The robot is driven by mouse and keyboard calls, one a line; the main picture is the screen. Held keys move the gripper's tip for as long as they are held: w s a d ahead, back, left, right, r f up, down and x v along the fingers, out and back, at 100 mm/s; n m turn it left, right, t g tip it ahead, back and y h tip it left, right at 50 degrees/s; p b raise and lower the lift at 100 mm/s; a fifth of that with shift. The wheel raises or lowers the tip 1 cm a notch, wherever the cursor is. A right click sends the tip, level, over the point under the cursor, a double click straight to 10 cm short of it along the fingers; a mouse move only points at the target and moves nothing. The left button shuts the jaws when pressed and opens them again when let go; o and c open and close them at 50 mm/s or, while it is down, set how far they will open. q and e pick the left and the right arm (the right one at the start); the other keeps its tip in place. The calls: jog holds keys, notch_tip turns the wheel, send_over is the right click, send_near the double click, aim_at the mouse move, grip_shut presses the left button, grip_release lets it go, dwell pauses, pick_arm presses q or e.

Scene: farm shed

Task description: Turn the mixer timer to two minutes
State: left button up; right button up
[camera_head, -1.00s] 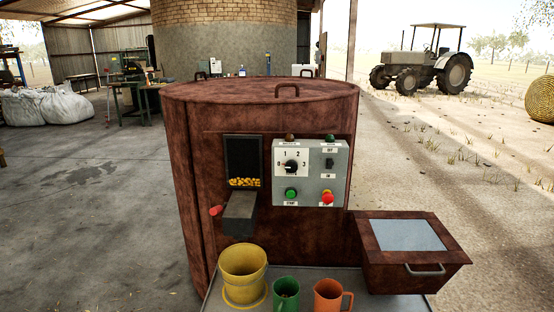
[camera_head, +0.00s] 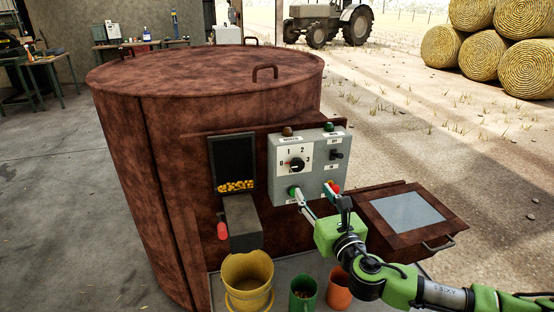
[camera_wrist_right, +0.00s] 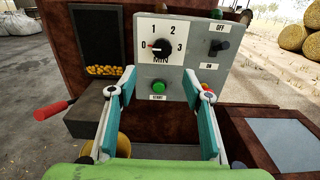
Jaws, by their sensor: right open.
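The mixer (camera_head: 200,110) is a rust-brown drum with a grey control box (camera_head: 324,155) on its front. The timer knob (camera_head: 297,164) is black, on a white plate marked 0 to 3. In the right wrist view the timer knob (camera_wrist_right: 161,47) has a red mark pointing left, at 0. My right gripper (camera_head: 314,190) is open and empty in front of the lower part of the box, below the knob. In the right wrist view its fingertips (camera_wrist_right: 159,82) stand either side of the green start button (camera_wrist_right: 158,87). My left gripper is out of view.
A switch (camera_head: 337,155) sits right of the dial. A grey chute (camera_head: 242,222) and red handle (camera_head: 222,229) are left of the box. A yellow bucket (camera_head: 247,275), green mug (camera_head: 303,294) and orange mug (camera_head: 339,289) stand below. A lidded brown bin (camera_head: 378,195) is at right.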

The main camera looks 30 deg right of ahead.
jog(key=p, duration=0.1)
send_near(298, 165)
jog(key=p+x, duration=0.1)
jog(key=x, duration=0.7)
jog(key=shift+d+r+p, duration=0.1)
jog(key=shift+p, duration=0.3)
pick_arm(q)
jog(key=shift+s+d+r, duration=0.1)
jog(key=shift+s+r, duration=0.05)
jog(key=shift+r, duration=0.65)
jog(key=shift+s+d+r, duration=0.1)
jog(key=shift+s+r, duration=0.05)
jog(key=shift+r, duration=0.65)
pick_arm(e)
jog(key=shift+w, duration=0.55)
jog(key=shift+d, duration=0.1)
jog(key=c, duration=1)
